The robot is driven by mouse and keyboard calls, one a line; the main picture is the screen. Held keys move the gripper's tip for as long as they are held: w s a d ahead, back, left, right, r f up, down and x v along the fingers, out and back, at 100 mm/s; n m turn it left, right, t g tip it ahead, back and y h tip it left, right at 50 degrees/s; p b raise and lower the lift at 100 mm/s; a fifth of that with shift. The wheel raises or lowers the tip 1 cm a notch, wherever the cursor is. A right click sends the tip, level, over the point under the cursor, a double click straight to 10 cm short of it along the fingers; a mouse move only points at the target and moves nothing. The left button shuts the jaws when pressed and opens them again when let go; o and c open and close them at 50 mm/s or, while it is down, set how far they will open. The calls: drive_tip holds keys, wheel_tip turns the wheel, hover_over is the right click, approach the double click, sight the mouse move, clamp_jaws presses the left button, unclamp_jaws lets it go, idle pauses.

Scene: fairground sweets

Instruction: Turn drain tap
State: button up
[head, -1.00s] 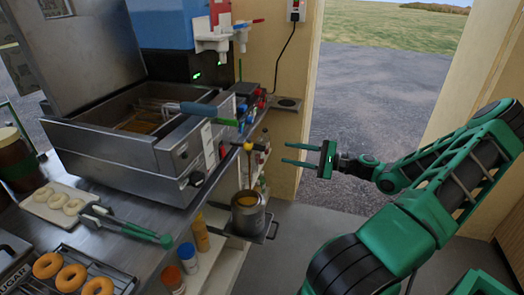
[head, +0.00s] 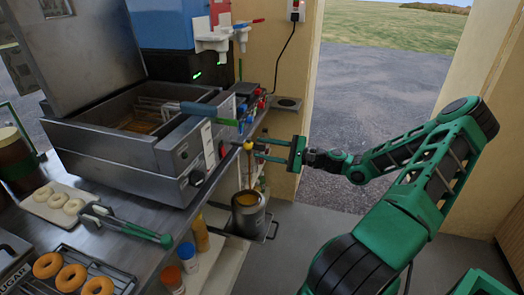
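The drain tap (head: 247,146) sticks out at the fryer's front right corner, with a yellow part at its end. My gripper (head: 261,149) points left at the tap. Its two green fingers are apart, with their tips at or beside the yellow part; I cannot tell whether they touch it. The fryer (head: 140,150) stands on the steel counter with its lid raised and a basket inside. A metal pot (head: 249,222) with amber liquid stands below the tap. A thin yellowish line shows between tap and pot; I cannot tell clearly whether it is flowing liquid.
The steel counter (head: 130,265) holds pale doughnuts on a board (head: 42,208), tongs (head: 125,227) and a tray of browned doughnuts (head: 112,275). Bottles (head: 188,257) stand on a shelf below. Floor at right is clear.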

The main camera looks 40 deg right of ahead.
drive_tip(key=shift+c, duration=0.6)
clamp_jaws()
drive_tip(key=shift+f+n, duration=0.1)
drive_tip(key=shift+n, duration=0.3)
drive_tip(key=n, duration=0.3)
drive_tip(key=shift+n, duration=0.3)
drive_tip(key=shift+s+n, duration=0.1)
drive_tip(key=shift+n, duration=1.9)
drive_tip(key=shift+f, duration=0.1)
